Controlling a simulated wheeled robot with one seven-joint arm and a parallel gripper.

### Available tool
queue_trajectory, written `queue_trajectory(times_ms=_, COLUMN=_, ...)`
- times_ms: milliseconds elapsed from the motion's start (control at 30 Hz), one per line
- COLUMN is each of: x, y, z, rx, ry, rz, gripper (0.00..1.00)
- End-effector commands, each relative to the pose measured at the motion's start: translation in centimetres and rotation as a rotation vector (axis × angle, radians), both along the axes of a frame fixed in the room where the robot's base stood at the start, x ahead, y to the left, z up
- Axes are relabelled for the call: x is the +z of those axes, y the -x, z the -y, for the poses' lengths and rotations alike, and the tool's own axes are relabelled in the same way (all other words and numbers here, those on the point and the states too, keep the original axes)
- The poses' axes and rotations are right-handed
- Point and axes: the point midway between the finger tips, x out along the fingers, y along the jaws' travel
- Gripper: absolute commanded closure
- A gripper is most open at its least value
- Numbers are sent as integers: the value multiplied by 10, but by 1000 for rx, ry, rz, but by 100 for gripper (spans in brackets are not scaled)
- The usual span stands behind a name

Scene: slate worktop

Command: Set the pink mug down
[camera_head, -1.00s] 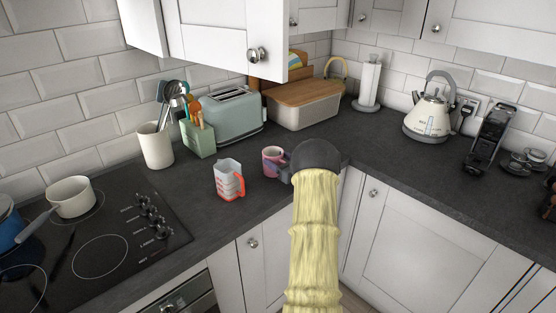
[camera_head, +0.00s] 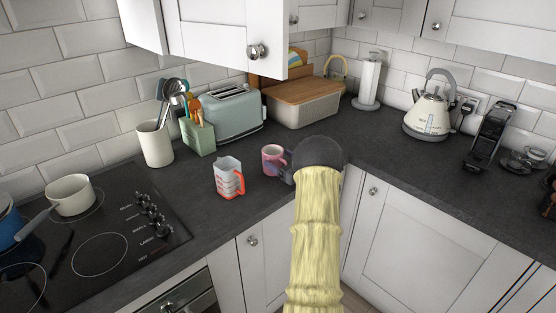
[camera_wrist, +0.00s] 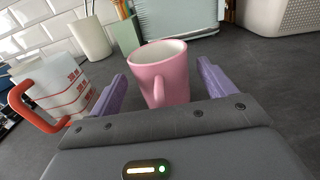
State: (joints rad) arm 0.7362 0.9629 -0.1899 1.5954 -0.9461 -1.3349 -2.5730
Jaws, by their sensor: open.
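The pink mug (camera_head: 272,159) stands upright on the slate worktop (camera_head: 222,206), just left of my gripper in the head view. In the wrist view the pink mug (camera_wrist: 160,72) is between and a little beyond the two purple fingers, its handle toward me. My gripper (camera_wrist: 160,84) is open, with a gap visible between the mug and each finger. In the head view my gripper (camera_head: 287,174) is partly hidden by my arm. The mug looks empty from the wrist view.
A measuring jug (camera_head: 228,178) with a red handle stands close left of the mug. Behind are a green utensil box (camera_head: 198,138), a toaster (camera_head: 233,112) and a bread bin (camera_head: 303,107). The hob (camera_head: 100,225) lies left.

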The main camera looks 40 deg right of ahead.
Motion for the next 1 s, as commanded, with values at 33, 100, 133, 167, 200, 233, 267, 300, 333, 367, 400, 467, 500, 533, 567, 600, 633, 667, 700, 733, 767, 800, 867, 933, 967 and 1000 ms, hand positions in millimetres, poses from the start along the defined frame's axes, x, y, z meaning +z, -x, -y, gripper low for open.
queue_trajectory(times_ms=33, x=-1, y=9, z=1, rx=-3, ry=0, rz=0, gripper=18)
queue_trajectory(times_ms=100, x=-2, y=22, z=3, rx=-4, ry=1, rz=-1, gripper=18)
queue_trajectory(times_ms=133, x=-2, y=29, z=3, rx=-4, ry=1, rz=0, gripper=18)
queue_trajectory(times_ms=167, x=-1, y=35, z=4, rx=-4, ry=1, rz=0, gripper=18)
queue_trajectory(times_ms=200, x=-2, y=43, z=4, rx=-4, ry=0, rz=-1, gripper=18)
queue_trajectory(times_ms=233, x=-2, y=49, z=5, rx=-4, ry=1, rz=0, gripper=18)
queue_trajectory(times_ms=267, x=-2, y=55, z=5, rx=-4, ry=0, rz=-1, gripper=18)
queue_trajectory(times_ms=300, x=-1, y=62, z=6, rx=-3, ry=1, rz=1, gripper=18)
queue_trajectory(times_ms=333, x=-2, y=68, z=6, rx=-4, ry=0, rz=-1, gripper=18)
queue_trajectory(times_ms=367, x=-2, y=74, z=7, rx=-4, ry=0, rz=0, gripper=18)
queue_trajectory(times_ms=400, x=-2, y=81, z=7, rx=-4, ry=0, rz=0, gripper=18)
queue_trajectory(times_ms=467, x=-1, y=89, z=8, rx=-3, ry=1, rz=1, gripper=18)
queue_trajectory(times_ms=500, x=-1, y=93, z=8, rx=-2, ry=1, rz=1, gripper=18)
queue_trajectory(times_ms=533, x=-1, y=96, z=8, rx=-1, ry=0, rz=0, gripper=18)
queue_trajectory(times_ms=567, x=-1, y=98, z=8, rx=-1, ry=1, rz=0, gripper=18)
queue_trajectory(times_ms=600, x=0, y=100, z=8, rx=-1, ry=1, rz=0, gripper=18)
queue_trajectory(times_ms=633, x=0, y=101, z=8, rx=-1, ry=1, rz=0, gripper=18)
queue_trajectory(times_ms=667, x=0, y=101, z=8, rx=-1, ry=1, rz=1, gripper=18)
queue_trajectory(times_ms=700, x=0, y=102, z=8, rx=-1, ry=1, rz=1, gripper=18)
queue_trajectory(times_ms=733, x=0, y=102, z=8, rx=0, ry=1, rz=1, gripper=18)
queue_trajectory(times_ms=767, x=1, y=102, z=8, rx=0, ry=1, rz=1, gripper=18)
queue_trajectory(times_ms=800, x=1, y=101, z=8, rx=-1, ry=1, rz=1, gripper=18)
queue_trajectory(times_ms=867, x=1, y=101, z=8, rx=-1, ry=1, rz=1, gripper=18)
queue_trajectory(times_ms=933, x=1, y=101, z=8, rx=-1, ry=1, rz=1, gripper=18)
queue_trajectory(times_ms=967, x=0, y=101, z=8, rx=-1, ry=1, rz=1, gripper=18)
queue_trajectory(times_ms=1000, x=0, y=101, z=8, rx=-1, ry=1, rz=1, gripper=18)
